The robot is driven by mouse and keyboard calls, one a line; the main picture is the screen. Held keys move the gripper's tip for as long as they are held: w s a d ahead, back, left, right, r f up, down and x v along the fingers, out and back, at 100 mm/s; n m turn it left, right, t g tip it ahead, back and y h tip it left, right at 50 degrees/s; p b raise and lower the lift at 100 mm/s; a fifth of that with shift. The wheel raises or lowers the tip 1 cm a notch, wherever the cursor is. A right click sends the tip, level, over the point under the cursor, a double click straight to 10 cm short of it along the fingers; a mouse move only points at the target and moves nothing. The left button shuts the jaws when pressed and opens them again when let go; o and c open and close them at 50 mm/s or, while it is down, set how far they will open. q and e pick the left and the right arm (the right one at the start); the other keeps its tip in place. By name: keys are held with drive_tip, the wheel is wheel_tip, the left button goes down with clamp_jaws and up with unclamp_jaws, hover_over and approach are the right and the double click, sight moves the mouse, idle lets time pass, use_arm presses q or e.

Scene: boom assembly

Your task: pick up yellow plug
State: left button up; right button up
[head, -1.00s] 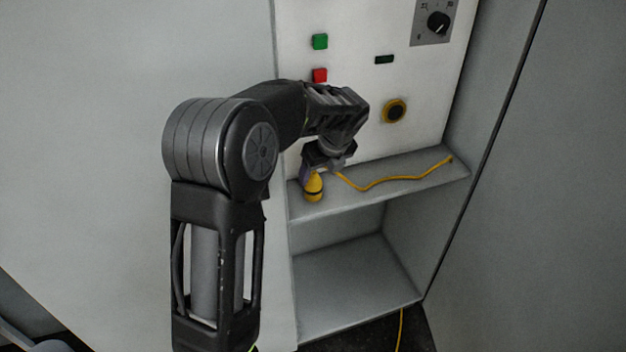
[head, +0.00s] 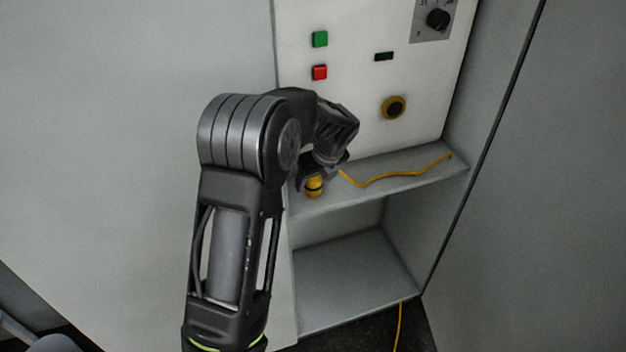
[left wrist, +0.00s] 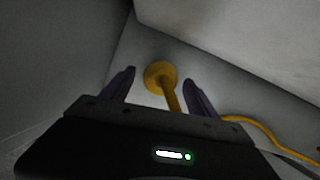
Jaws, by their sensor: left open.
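The yellow plug (head: 314,187) stands on the left end of the shelf, with a dark band around it; my gripper hides its upper part. In the left wrist view the plug (left wrist: 160,76) shows as a round yellow head with a yellow piece running back toward my gripper. My left gripper (head: 318,182) is open and low over the plug. In the left wrist view its two purple fingers (left wrist: 160,82) stand to either side of the plug, with a visible gap on each side. My right gripper is not in view.
A yellow cable (head: 395,177) lies along the shelf (head: 425,177). Behind it, the white panel carries a green button (head: 320,39), a red button (head: 320,72), a yellow-ringed socket (head: 393,107) and a black knob (head: 438,19). An open compartment (head: 355,280) lies below.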

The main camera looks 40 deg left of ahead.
use_arm(q)
drive_tip(key=shift+x, duration=1.2)
drive_tip(key=shift+c, duration=0.4)
clamp_jaws()
